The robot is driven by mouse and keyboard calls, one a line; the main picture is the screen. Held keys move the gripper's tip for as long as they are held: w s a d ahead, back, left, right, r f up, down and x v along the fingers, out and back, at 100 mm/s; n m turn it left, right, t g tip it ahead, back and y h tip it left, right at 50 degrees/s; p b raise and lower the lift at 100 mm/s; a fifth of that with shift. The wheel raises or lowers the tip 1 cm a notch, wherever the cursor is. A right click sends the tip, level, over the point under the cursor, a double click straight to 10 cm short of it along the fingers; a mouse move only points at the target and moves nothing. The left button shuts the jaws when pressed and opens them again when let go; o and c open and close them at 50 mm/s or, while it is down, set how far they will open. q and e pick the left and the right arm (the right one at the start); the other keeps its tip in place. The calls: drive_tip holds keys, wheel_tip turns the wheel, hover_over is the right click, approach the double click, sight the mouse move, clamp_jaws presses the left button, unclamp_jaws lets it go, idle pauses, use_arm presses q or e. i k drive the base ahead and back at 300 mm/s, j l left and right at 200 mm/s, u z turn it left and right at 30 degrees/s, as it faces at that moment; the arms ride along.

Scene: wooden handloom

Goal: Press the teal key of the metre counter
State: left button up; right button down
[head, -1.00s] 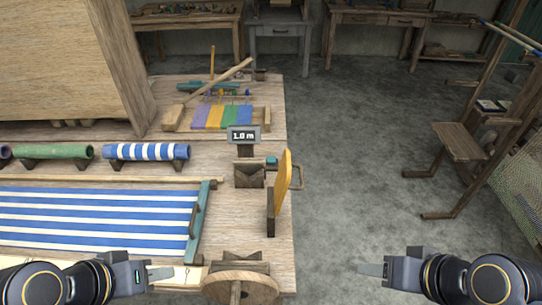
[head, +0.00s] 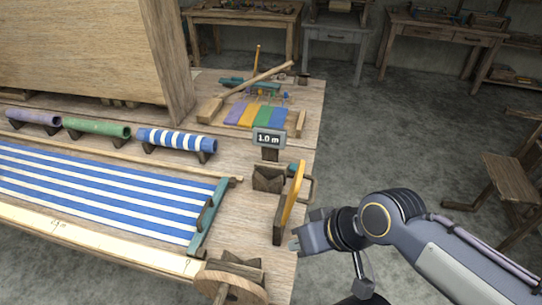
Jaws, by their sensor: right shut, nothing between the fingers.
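The metre counter has a grey display (head: 268,138) reading "1.0 m", on a post above a dark wooden block near the right edge of the loom table. The teal key (head: 292,168) shows as a small teal patch just right of that block, partly hidden behind the yellow curved piece (head: 294,194). My right gripper (head: 295,243) is shut and empty. In the picture it is at the table's right edge, below the yellow piece and the teal key, apart from the key. My left gripper is out of view.
The yellow piece and its upright wooden support (head: 278,220) stand between my right gripper and the counter. A wooden wheel (head: 232,288) is at the front corner. Striped blue-white cloth (head: 110,190) covers the left. Open floor lies right of the table.

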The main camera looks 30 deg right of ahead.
sight(293, 167)
drive_tip(key=k+l+u, duration=0.25)
drive_tip(key=l, duration=0.15)
drive_tip(key=l+u, duration=0.2)
drive_tip(key=l, duration=0.25)
drive_tip(key=k+l+u, duration=0.25)
drive_tip(key=k+l, duration=0.1)
drive_tip(key=l, duration=0.3)
drive_tip(key=i+j, duration=0.25)
drive_tip(key=i, duration=0.05)
